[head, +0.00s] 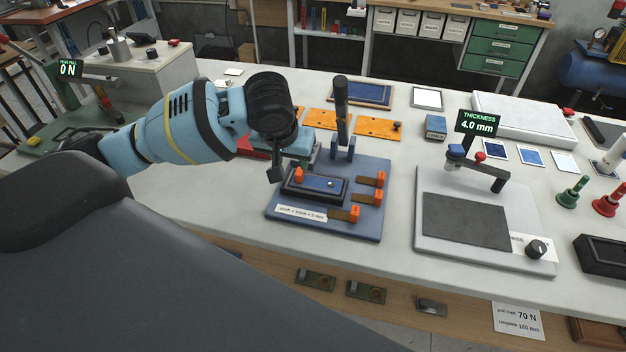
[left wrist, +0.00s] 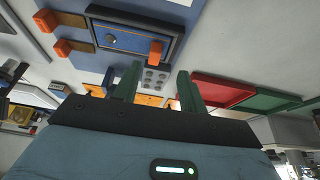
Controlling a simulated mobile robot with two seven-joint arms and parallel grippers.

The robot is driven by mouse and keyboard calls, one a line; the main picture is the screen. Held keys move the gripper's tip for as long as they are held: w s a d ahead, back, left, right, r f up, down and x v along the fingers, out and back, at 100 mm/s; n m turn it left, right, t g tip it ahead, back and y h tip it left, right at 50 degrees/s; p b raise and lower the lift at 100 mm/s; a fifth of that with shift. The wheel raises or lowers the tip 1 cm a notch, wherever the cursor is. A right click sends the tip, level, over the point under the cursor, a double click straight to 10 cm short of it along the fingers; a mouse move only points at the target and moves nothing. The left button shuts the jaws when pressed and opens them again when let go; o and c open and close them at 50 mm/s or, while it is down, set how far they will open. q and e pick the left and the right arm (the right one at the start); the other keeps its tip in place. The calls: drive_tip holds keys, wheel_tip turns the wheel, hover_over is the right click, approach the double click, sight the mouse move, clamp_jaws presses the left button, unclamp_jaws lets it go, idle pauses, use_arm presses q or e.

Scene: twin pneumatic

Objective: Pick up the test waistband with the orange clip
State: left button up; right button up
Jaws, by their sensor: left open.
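A blue strip, apparently the test waistband (head: 314,184), lies in a dark frame on the blue fixture board (head: 365,215). An orange clip (head: 298,175) stands at its left end. In the left wrist view the strip (left wrist: 125,42) and its orange clip (left wrist: 156,52) show near the top. My left gripper (head: 274,172) is just left of the clip in the head view, apart from it. Its two green fingers (left wrist: 157,92) are open with nothing between them. My right gripper is not in view.
Several orange-ended clamps (head: 353,213) line the board's right side, and a dark lever (head: 341,105) stands upright at its back. A thickness gauge (head: 465,220) reading 4.0 mm is to the right. Orange plates (head: 377,127) lie behind.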

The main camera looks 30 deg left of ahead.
sight(300, 170)
use_arm(q)
drive_tip(key=shift+w+d+x, duration=0.1)
drive_tip(key=shift+w+x, duration=0.05)
drive_tip(key=shift+x, duration=0.6)
drive_tip(key=shift+w+d+x, duration=0.1)
drive_tip(key=shift+d+x, duration=0.05)
drive_tip(key=shift+x, duration=0.6)
drive_tip(key=shift+w+d+x, duration=0.1)
drive_tip(key=shift+w+x, duration=0.05)
drive_tip(key=shift+x, duration=0.65)
drive_tip(key=shift+w+f, duration=0.2)
drive_tip(key=shift+f, duration=0.15)
clamp_jaws()
drive_tip(key=shift+r, duration=0.15)
drive_tip(key=shift+r, duration=0.25)
drive_tip(key=v, duration=0.3)
drive_tip(key=shift+a, duration=0.25)
drive_tip(key=s+a+r, duration=0.1)
drive_tip(key=s, duration=1.4)
drive_tip(key=shift+a+r, duration=0.2)
drive_tip(key=shift+a, duration=0.2)
